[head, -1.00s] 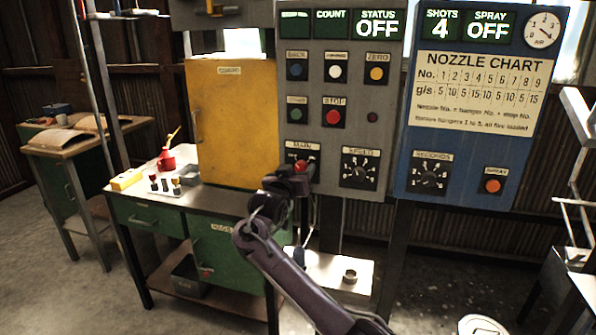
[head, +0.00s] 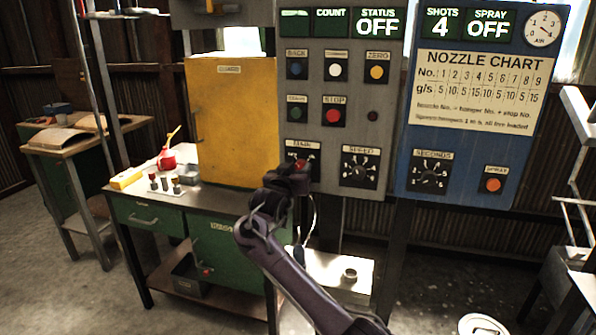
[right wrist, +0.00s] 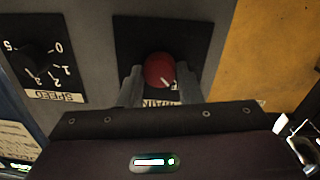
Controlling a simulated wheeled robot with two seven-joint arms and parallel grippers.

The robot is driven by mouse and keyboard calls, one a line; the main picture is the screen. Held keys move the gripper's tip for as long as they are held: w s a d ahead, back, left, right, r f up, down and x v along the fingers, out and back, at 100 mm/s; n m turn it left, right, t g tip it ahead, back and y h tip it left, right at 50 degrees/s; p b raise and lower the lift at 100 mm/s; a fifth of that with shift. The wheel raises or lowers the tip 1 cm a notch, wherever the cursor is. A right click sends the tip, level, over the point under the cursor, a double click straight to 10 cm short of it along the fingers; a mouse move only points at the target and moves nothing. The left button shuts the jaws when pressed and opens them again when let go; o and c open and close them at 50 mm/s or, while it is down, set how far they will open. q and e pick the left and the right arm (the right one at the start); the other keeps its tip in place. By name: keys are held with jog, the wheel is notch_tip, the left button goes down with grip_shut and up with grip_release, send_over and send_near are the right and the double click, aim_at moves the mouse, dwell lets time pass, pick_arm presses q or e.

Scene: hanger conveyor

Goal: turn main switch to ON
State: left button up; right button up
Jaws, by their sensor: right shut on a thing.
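The main switch (head: 300,163) is a red round knob on a dark plate, low on the left of the grey control panel (head: 318,205). In the right wrist view the red knob (right wrist: 158,70) carries a small white mark, and the label below it is partly covered. My right gripper (right wrist: 150,88) is shut on the knob, one finger on each side. In the head view my right gripper (head: 293,172) hides the lower part of the switch. The status display (head: 378,21) reads OFF. My left gripper is not in view.
The speed dial (head: 360,167) sits right of the switch, with the red stop button (head: 333,111) above. A yellow cabinet (head: 235,120) stands close on the left, on a green bench (head: 150,217). A blue nozzle-chart panel (head: 470,165) is on the right.

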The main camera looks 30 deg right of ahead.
jog(key=shift+f+m+b, duration=0.1)
jog(key=shift+m+b, duration=0.35)
jog(key=shift+m, duration=0.55)
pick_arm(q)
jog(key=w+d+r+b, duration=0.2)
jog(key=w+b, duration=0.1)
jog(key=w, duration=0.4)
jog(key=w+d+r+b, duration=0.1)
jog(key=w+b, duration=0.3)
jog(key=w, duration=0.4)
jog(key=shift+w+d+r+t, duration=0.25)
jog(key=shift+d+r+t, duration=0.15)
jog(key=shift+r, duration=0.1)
pick_arm(e)
jog(key=shift+s+d+m+y, duration=0.1)
jog(key=shift+m+y, duration=0.15)
jog(key=shift+m, duration=3.5)
jog(key=shift+m+y, duration=0.25)
jog(key=shift+m, duration=3.5)
jog(key=o, duration=1)
jog(key=shift+t, duration=0.3)
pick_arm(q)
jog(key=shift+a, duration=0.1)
